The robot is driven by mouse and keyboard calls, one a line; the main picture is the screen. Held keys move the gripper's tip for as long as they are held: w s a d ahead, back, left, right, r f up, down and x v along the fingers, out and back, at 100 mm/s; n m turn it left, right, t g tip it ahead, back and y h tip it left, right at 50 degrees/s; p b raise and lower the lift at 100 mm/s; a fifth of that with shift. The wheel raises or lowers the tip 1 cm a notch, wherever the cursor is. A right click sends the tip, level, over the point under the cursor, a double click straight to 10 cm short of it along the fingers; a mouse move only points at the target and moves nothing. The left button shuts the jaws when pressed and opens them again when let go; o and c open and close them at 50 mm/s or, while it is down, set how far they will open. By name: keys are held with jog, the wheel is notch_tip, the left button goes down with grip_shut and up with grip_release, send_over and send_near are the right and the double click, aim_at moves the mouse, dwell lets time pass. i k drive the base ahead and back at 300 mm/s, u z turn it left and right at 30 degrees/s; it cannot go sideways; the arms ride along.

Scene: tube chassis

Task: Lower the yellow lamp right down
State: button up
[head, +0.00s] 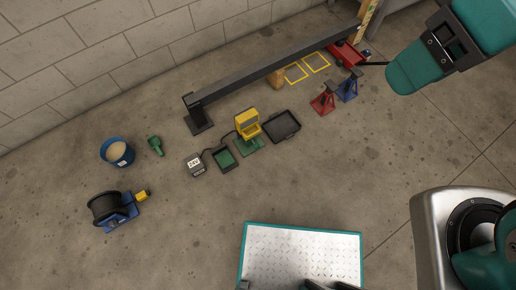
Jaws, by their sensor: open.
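The yellow lamp (247,120) stands on the floor near the middle of the head view. Its boxy yellow head sits above a green base (250,147), with a small gap showing between them. The head looks raised off the base; its mount is too small to make out clearly. A dark cable runs from the lamp's left side. My teal arm shows at the upper right and lower right, well away from the lamp. My gripper is not in view.
A grey box (195,165), green tray (224,158) and black tray (282,126) sit close around the lamp. Red (323,101) and blue (347,88) stands are to the right.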

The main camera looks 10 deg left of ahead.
aim_at(246, 121)
jog(key=u, duration=0.65)
jog(key=k, duration=0.35)
